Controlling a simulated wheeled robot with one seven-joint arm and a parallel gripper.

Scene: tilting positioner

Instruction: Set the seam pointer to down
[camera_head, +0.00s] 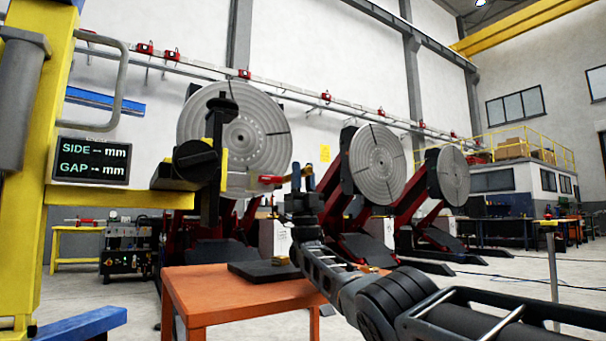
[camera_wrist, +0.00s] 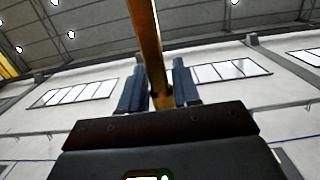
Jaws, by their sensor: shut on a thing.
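My gripper (camera_head: 302,178) points up at the middle of the head view, above the orange table. Its two dark blue fingers also show in the wrist view (camera_wrist: 158,92), shut on an amber bar that runs up between them (camera_wrist: 149,40). A red-ended piece (camera_head: 270,180) lies level just left of the fingers in the head view; I take it to be part of the seam pointer. Left of it are a dark round hub (camera_head: 195,160) and an upright yellow bar (camera_head: 224,170). The exact joint between the pointer and the fingers is too small to tell.
A yellow post with a readout (camera_head: 92,161) showing SIDE and GAP dashes stands at the left. The orange table (camera_head: 235,295) bears a dark flat plate (camera_head: 262,272). Large grey discs on red stands (camera_head: 377,152) fill the background.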

